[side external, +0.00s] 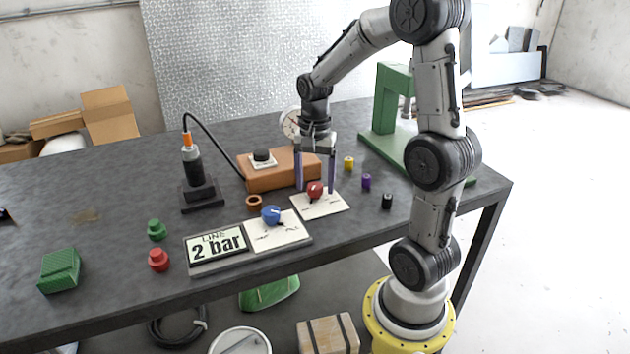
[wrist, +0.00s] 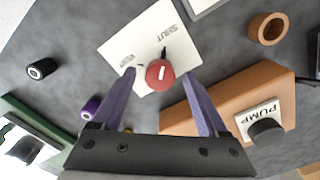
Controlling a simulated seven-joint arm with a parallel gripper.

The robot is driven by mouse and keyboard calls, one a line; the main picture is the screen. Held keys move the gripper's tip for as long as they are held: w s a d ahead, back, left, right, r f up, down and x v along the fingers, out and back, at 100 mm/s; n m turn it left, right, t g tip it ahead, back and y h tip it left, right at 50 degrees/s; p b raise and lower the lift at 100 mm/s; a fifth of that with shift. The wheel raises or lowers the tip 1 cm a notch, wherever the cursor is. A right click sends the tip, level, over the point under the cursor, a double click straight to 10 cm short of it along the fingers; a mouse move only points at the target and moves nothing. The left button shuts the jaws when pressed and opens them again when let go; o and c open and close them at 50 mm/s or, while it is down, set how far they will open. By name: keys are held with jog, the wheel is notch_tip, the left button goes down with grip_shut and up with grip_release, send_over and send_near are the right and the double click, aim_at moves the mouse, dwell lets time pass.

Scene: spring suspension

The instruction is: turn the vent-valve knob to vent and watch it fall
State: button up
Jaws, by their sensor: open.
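The red vent-valve knob (side external: 315,189) sits on a white plate (side external: 328,206) near the front of the table. In the wrist view the knob (wrist: 159,74) lies between my finger tips, and its dark pointer is toward the word SHUT. A second word is on the plate's left in that view, probably VENT. My gripper (side external: 316,191) points down with its purple fingers open on either side of the knob; I cannot tell whether they touch it. It also shows in the wrist view (wrist: 160,76). A black strut with an orange top (side external: 192,165) stands upright at left, with a black hose.
An orange pump box (side external: 268,178) is just behind my gripper. A blue knob (side external: 270,215) and a "LINE 2 bar" display (side external: 217,244) are left of the red knob. A green press (side external: 388,130) stands behind right. Small yellow, purple and black cylinders (side external: 387,201) lie right.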

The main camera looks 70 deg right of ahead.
grip_shut()
dwell(0.4)
